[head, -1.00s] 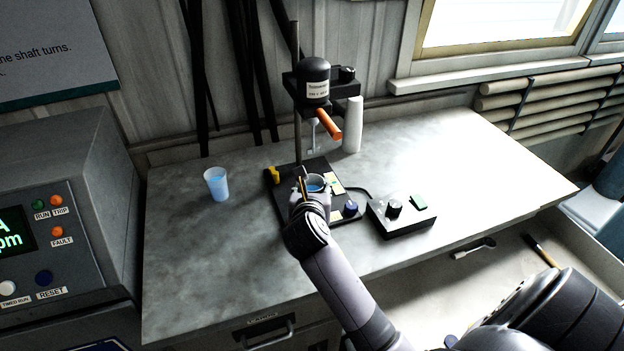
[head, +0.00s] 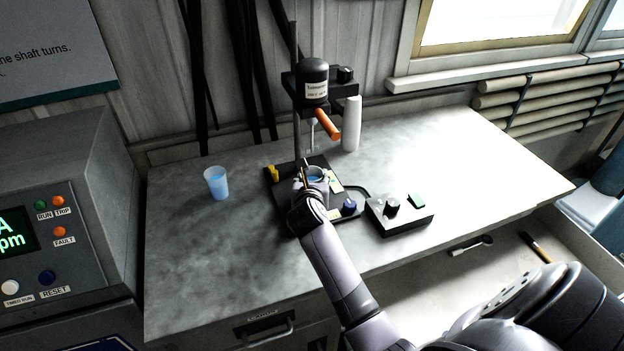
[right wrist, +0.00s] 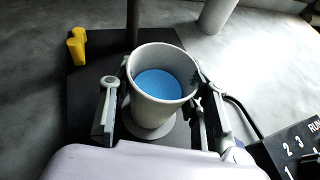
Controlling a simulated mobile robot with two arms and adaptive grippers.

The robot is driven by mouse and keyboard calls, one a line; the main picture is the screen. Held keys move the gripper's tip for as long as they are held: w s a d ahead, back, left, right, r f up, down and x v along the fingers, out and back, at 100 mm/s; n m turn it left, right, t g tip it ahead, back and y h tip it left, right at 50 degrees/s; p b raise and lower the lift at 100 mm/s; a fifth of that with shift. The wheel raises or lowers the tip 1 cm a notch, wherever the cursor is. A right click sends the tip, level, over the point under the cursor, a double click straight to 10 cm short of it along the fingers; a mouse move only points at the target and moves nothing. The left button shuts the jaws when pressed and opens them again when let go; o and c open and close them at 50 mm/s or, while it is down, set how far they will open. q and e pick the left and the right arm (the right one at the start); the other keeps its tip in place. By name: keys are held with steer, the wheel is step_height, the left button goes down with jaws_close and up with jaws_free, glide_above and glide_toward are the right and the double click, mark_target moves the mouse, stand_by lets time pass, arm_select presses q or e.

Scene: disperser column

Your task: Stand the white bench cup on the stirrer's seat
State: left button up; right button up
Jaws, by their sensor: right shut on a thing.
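The white bench cup (right wrist: 143,110), with blue liquid in it, stands upright between the fingers of my right gripper (right wrist: 158,92), which is shut on it. In the head view the cup (head: 318,172) is over the black base plate of the stirrer (head: 283,188), partly hidden by my right gripper (head: 308,186). In the right wrist view a pale round seat (right wrist: 150,131) shows just under the cup's foot. I cannot tell whether the cup touches it. My left gripper is not in view.
The stirrer motor (head: 314,83) with its orange handle (head: 327,126) hangs above the plate. A translucent cup of blue liquid (head: 217,184) stands left on the bench. A control box (head: 399,213) is right of the plate, a white cylinder (head: 351,124) behind. An open drawer (head: 420,290) is at front right.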

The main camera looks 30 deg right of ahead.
steer(key=o, duration=1.2)
steer(key=shift+f, duration=0.1)
steer(key=shift+s+a+r, duration=0.1)
steer(key=shift+r, duration=0.1)
steer(key=v, duration=1.1)
steer(key=shift+s+a, duration=0.25)
steer(key=shift+s, duration=0.05)
